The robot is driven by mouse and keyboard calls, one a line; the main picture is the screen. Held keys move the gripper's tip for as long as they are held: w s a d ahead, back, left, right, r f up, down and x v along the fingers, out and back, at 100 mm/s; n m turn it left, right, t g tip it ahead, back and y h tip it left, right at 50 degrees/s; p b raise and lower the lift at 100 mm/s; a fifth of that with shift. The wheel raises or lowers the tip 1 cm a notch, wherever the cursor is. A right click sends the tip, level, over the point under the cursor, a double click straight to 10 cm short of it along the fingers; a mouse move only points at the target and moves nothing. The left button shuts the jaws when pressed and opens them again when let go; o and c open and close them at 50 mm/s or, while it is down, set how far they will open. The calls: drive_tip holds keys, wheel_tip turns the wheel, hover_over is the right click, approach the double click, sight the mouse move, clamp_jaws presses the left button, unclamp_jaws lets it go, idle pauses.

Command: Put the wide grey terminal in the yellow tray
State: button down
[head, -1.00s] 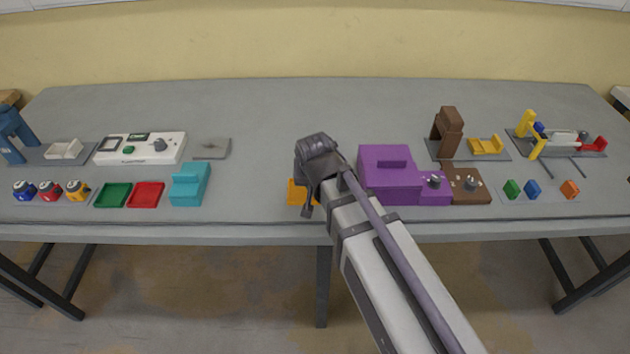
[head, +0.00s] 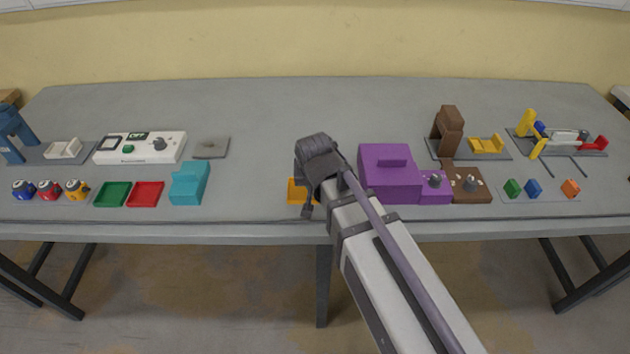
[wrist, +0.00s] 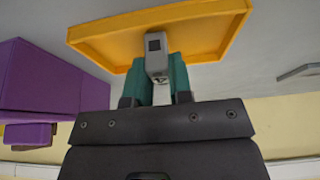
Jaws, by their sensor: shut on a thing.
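The yellow tray (wrist: 205,38) fills the upper middle of the wrist view. In the head view only a part of the yellow tray (head: 297,191) shows, at the table's front middle, beside and behind my arm. My gripper (wrist: 160,75) has teal fingers closed on a small grey terminal (wrist: 155,45) with a dark square on its end. In the wrist view the terminal overlaps the tray's area; I cannot tell whether it touches the tray floor. In the head view my gripper's fingertips and the terminal are hidden or too small to make out.
A purple box (head: 388,180) stands just right of the tray; it also shows at the left of the wrist view (wrist: 40,75). A teal block (head: 189,185) stands to the left, with bare table between. A flat grey plate (head: 211,148) lies farther back.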

drive_tip(key=c, duration=0.9)
unclamp_jaws()
drive_tip(key=shift+c, duration=0.2)
drive_tip(key=shift+o, duration=0.4)
drive_tip(key=o, duration=0.3)
wheel_tip(320, 180, up, 7)
drive_tip(key=p, duration=0.7)
drive_tip(key=shift+r, duration=0.1)
